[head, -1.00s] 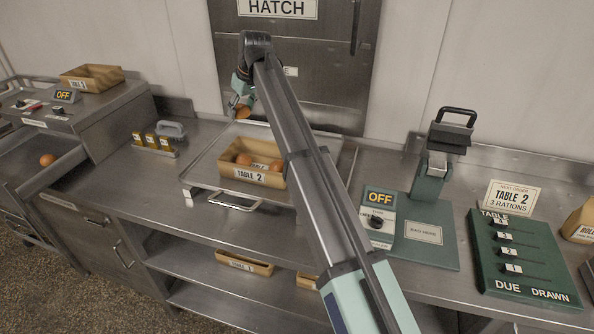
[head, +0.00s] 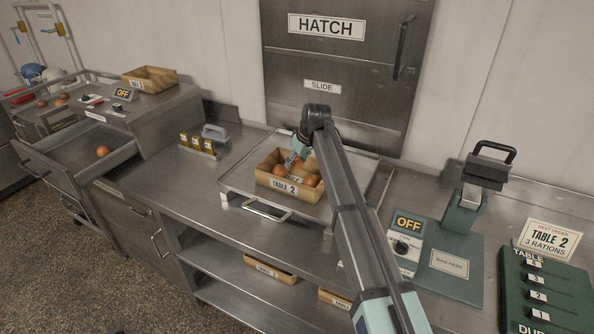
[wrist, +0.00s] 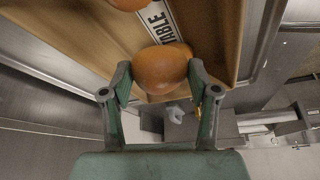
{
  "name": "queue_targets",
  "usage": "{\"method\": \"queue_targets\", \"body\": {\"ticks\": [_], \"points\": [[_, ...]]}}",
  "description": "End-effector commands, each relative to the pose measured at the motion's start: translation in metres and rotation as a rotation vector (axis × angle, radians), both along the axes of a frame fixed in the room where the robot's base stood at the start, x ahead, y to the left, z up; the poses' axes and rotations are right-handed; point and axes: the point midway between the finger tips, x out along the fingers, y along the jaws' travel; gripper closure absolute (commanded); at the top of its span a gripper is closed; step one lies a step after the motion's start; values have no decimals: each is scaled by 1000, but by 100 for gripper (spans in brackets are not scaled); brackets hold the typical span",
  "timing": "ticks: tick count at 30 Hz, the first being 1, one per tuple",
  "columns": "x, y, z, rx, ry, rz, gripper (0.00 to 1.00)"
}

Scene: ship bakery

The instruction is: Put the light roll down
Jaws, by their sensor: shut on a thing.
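My gripper (head: 295,158) is low at the tan TABLE 2 box (head: 262,179), with its fingers at the box's opening. In the wrist view my gripper (wrist: 162,82) is shut on an orange-brown roll (wrist: 160,66), one finger on each side. The roll is over the box's inside; whether it touches the floor or wall cannot be told. Another roll (wrist: 127,3) shows at the wrist view's top edge.
The box stands on a metal tray (head: 236,180) before the shut hatch (head: 340,60). A weighted press stand (head: 470,205) and an OFF switch panel (head: 408,222) are to the right. A loose roll (head: 103,151) lies in the open drawer.

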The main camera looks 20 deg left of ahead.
Motion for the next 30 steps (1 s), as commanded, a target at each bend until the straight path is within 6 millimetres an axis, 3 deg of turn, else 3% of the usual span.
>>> {"method": "queue_targets", "body": {"ticks": [10, 18, 29, 30], "points": [[0, 0, -25, 0, 2, -1, 68], [0, 0, -57, 0, 0, -1, 68], [0, 0, -62, 1, 0, 0, 68], [0, 0, -63, 0, 0, 0, 36]]}}
